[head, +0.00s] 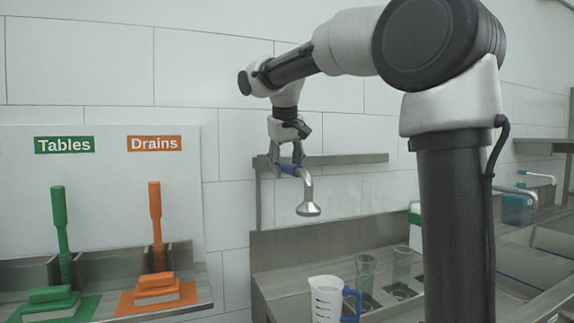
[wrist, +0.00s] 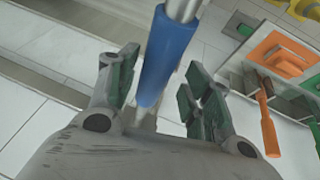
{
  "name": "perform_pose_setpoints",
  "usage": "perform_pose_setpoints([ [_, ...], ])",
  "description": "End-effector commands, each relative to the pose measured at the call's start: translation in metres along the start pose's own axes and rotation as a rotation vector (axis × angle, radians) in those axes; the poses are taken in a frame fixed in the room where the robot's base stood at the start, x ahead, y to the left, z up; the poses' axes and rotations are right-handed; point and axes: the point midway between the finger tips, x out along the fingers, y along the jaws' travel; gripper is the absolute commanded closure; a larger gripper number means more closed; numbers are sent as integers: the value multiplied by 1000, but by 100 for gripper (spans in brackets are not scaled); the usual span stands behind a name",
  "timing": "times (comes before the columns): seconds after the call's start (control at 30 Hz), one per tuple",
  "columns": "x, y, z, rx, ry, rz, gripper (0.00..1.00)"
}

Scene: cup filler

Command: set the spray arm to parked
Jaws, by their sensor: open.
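The spray arm has a blue sleeve (head: 291,169) and a silver pipe that bends down to a flared spray head (head: 308,208). In the head view it hangs in front of the wall, above the sink counter. My gripper (head: 286,155) is at the blue sleeve, pointing down. In the wrist view the blue sleeve (wrist: 168,55) runs between the open fingers of my gripper (wrist: 158,80), and gaps show on both sides of it. The spray arm's mount is hidden behind my gripper in the head view.
A wall shelf (head: 345,159) runs close behind the spray arm. A measuring jug (head: 326,300) with a blue handle and glasses (head: 365,272) stand below. Green brush (head: 60,225) and orange brush (head: 155,220) stand at left, under the Tables and Drains signs.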

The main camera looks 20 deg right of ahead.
Motion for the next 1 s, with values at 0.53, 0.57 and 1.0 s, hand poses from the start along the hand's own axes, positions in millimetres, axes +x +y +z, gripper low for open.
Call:
perform_pose_setpoints([
  [0.53, -84, -1, -1, -1, 4, -1, 51],
  [0.57, -90, -1, -1, -1, 3, -2, 51],
  [1.0, -120, -1, 0, -1, 0, -1, 51],
])
